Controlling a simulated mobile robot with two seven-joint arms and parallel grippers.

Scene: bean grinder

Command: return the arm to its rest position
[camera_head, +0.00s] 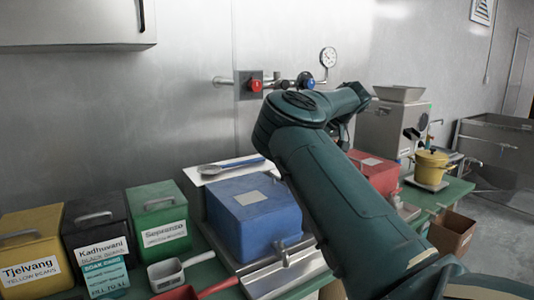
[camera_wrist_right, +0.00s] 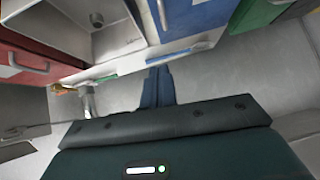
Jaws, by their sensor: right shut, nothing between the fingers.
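My right arm (camera_head: 335,195) is dark green and reaches up from the lower right of the head view, bending at an elbow at the upper left. In the head view its gripper cannot be made out behind the arm. In the right wrist view the fingers of my right gripper (camera_wrist_right: 158,72) lie side by side, closed, with nothing between them. They are over a grey surface, beside the bench edge, and grip none of the boxes. My left gripper is in neither view.
A blue box (camera_head: 253,220) stands just left of my arm; a red box (camera_head: 372,170) is behind it. Yellow (camera_head: 35,250), black (camera_head: 95,232) and green (camera_head: 158,215) lidded bins line the left. A yellow pot (camera_head: 432,166) and grinder (camera_head: 392,125) stand right. Floor is open at far right.

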